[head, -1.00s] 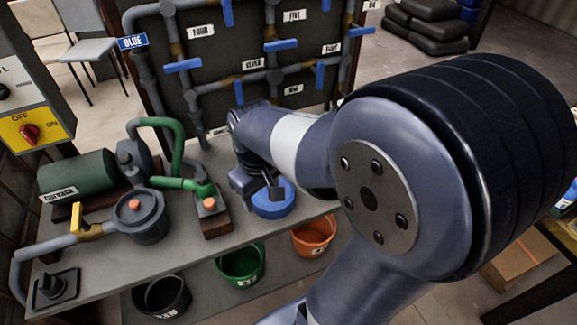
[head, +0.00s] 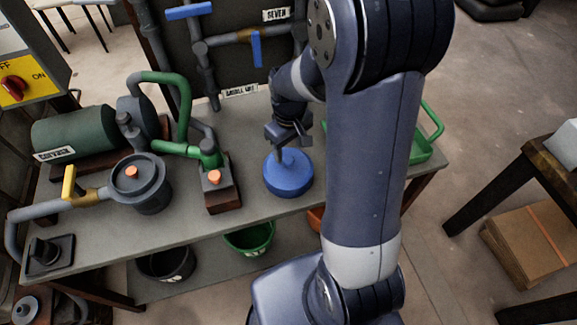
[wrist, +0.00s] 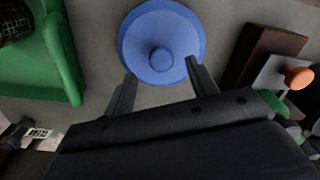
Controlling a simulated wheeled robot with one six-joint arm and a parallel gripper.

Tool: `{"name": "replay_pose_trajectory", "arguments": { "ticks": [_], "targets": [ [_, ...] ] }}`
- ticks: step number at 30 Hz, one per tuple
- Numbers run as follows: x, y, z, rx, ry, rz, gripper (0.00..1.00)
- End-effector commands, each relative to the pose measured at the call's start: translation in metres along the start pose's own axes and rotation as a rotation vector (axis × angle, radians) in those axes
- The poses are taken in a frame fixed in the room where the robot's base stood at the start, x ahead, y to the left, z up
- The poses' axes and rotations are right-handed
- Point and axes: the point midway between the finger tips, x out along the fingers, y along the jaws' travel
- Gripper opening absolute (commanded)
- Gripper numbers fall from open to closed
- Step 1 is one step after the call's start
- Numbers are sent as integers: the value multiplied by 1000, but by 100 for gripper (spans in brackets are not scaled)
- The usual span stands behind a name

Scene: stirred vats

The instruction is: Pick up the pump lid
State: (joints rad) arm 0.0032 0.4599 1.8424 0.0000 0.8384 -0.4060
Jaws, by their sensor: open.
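The pump lid is most likely the blue round lid (head: 288,176) with a central knob, lying on the grey bench right of the pump fittings. It also shows in the wrist view (wrist: 160,28), with its knob facing the camera. My gripper (head: 284,144) is above the lid in the head view. In the wrist view my gripper (wrist: 160,78) is open, its two fingers apart near the lid's lower edge, with nothing between them. Whether the fingertips touch the lid cannot be told.
A block with an orange button (head: 213,178) and green hose stands left of the lid. A grey round pot (head: 142,190) is further left. A green tray (head: 427,135) lies to the right. Pipes with blue handles (head: 256,48) rise behind. Buckets, one green (head: 249,240), stand below.

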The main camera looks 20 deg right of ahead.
Motion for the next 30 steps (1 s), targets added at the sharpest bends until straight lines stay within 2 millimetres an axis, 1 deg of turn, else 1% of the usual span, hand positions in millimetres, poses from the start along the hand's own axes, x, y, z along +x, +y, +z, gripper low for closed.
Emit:
{"name": "replay_pose_trajectory", "arguments": {
  "ticks": [1, 7, 11, 17, 30],
  "targets": [
    [9, -1, 0, -1, -6, -3, 55],
    [34, -2, -2, 0, -3, -1, 55],
    [40, -1, -2, 0, -1, 0, 55],
    [40, -1, -2, 0, 0, 0, 55],
    [40, -1, -2, 0, -1, 0, 19]
  ]
}}
